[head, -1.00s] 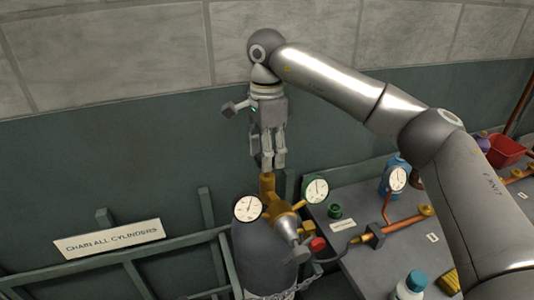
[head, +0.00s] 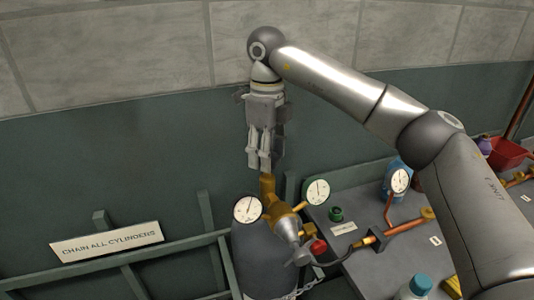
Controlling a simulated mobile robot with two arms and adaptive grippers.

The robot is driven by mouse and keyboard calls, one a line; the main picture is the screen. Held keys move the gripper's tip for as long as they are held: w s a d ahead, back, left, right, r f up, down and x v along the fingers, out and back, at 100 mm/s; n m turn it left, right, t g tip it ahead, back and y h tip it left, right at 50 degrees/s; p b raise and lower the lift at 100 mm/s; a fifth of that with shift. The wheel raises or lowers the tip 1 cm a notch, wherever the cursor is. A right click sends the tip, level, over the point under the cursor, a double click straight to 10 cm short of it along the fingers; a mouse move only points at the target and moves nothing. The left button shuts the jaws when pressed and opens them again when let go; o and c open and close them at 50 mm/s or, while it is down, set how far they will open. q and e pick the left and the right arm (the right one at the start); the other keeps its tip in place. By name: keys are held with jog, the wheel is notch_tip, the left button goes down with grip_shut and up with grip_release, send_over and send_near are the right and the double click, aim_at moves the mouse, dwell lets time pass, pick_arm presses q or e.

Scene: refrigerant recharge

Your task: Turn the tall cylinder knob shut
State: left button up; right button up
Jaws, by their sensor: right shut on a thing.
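The tall cylinder (head: 262,262) stands dark grey at the bottom centre, with a brass valve (head: 267,186) on top. My right gripper (head: 260,166) points straight down over the valve and is shut at its top, on the cylinder knob. The fingers hide most of the knob, so its turn position cannot be read. Two round white gauges, the left one (head: 247,209) and the right one (head: 318,191), sit on the regulator (head: 287,227) below the gripper. My left gripper is not in view.
A green rail with a "CHAIN ALL CYLINDERS" sign (head: 107,242) runs left of the cylinder. A chain (head: 297,292) crosses the cylinder low down. The grey bench (head: 352,262) at right holds copper pipe, a blue bottle, a blue-capped bottle and a red bin (head: 508,154).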

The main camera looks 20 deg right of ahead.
jog(key=shift+r+m, duration=0.15)
jog(key=shift+m, duration=0.75)
jog(key=shift+w, duration=0.1)
jog(key=o, duration=1)
jog(key=shift+o, duration=0.2)
notch_tip(320, 180, up, 12)
